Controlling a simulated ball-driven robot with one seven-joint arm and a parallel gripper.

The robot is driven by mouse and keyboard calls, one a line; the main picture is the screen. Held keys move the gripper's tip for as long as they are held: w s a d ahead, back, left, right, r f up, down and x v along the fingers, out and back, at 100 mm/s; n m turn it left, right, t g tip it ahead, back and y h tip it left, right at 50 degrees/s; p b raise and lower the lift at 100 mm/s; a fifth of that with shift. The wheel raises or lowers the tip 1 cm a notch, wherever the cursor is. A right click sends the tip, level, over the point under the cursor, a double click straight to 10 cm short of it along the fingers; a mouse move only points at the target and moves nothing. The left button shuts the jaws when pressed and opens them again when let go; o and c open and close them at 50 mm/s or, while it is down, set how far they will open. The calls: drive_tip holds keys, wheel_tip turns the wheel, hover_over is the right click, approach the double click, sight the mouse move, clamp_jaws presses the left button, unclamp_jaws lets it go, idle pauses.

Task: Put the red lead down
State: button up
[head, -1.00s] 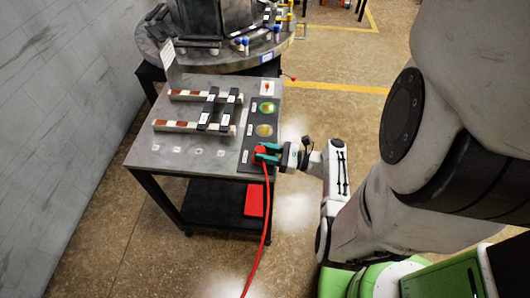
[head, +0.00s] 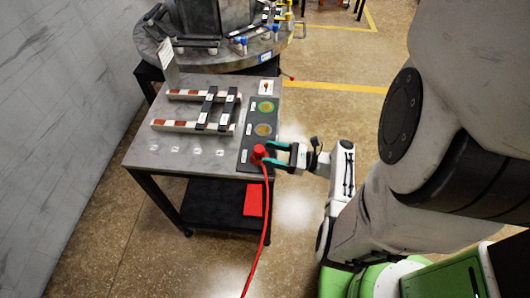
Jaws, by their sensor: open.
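The red lead's plug end (head: 259,152) stands on the dark strip (head: 245,144) at the right edge of the grey cart top. Its red cable (head: 265,215) hangs over the cart edge down toward the floor. My gripper (head: 272,156) has teal fingers and is open, just right of the plug. The fingertips are close to the plug; I cannot tell whether they touch it.
The cart top (head: 150,150) carries two pale bars (head: 190,126) bridged by dark blocks (head: 207,108). The strip also holds green (head: 266,106) and yellow (head: 264,129) discs. A red box (head: 254,203) lies on the lower shelf. A round table (head: 210,62) stands behind.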

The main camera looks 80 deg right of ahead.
drive_tip(key=s+f+b, duration=0.1)
drive_tip(key=s, duration=0.8)
drive_tip(key=shift+b, duration=0.35)
